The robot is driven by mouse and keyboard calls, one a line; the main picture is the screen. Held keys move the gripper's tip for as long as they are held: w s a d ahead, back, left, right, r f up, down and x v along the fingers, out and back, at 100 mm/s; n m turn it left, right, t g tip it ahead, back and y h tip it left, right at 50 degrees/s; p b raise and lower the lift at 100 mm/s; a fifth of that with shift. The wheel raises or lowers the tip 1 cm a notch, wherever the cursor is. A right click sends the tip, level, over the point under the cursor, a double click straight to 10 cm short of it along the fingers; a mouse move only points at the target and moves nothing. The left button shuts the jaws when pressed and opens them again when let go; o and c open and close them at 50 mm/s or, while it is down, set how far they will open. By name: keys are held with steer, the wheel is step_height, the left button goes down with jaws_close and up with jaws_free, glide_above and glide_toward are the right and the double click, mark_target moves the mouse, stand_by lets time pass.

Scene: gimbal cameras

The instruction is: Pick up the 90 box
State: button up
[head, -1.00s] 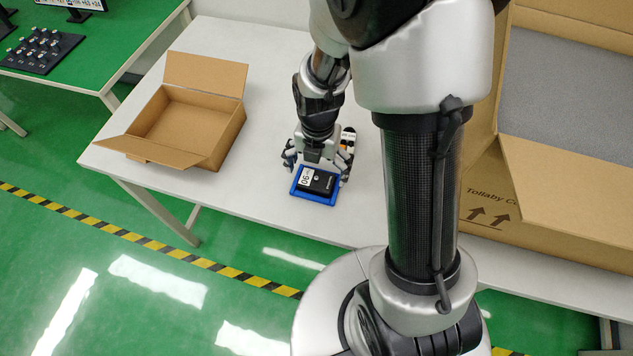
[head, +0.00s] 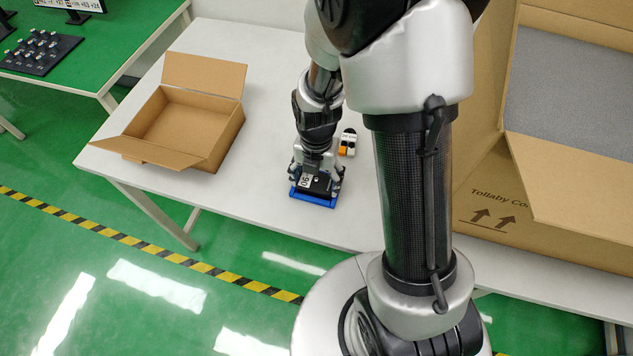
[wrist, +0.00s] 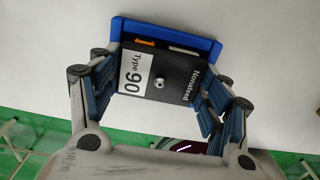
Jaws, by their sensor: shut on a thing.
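The 90 box is a small black box (wrist: 163,78) with a white label reading "Type 90" in the wrist view. It also shows in the head view (head: 319,184), by the table's front edge. My gripper (wrist: 155,98) is shut on the black box, with a finger on each side of it; it shows in the head view too (head: 317,180). A blue tray (wrist: 208,46) lies behind the box in the wrist view; in the head view its blue rim (head: 312,199) shows just below the box. I cannot tell how far the box is above it.
An open, empty cardboard box (head: 181,125) stands left on the white table (head: 260,75). A small white, orange and black item (head: 347,142) lies behind my gripper. A large open carton (head: 540,210) with grey foam is at the right. A green workbench (head: 95,45) is far left.

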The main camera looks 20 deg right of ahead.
steer(key=c, duration=0.4)
